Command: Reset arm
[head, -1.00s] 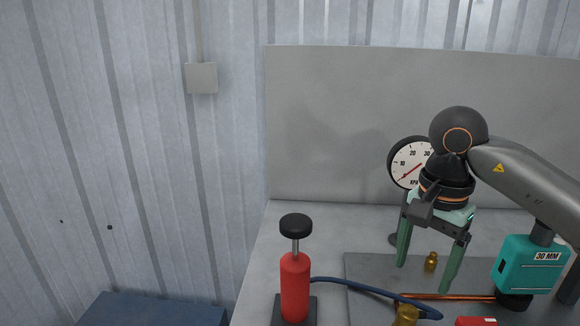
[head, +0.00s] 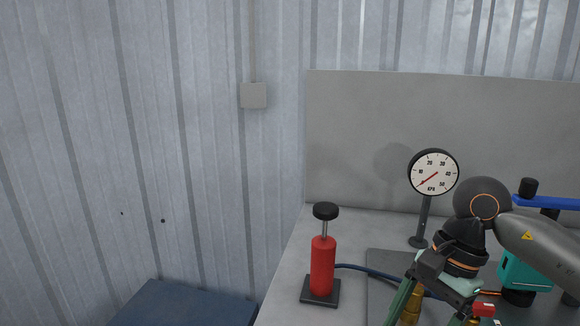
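My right gripper (head: 432,312) hangs at the lower right, its arm coming in from the right. Its green fingers are spread apart and it looks empty. The fingertips run to the bottom edge, so their ends are hidden. A brass fitting (head: 412,304) shows beside the left finger; whether they touch I cannot tell. My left gripper is not in view.
A red hand pump (head: 322,268) with a black knob stands on the grey bench. A dial gauge (head: 433,173) stands behind my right gripper. A teal 30 MM block (head: 522,273) is partly behind my arm. A blue surface (head: 185,303) lies lower left.

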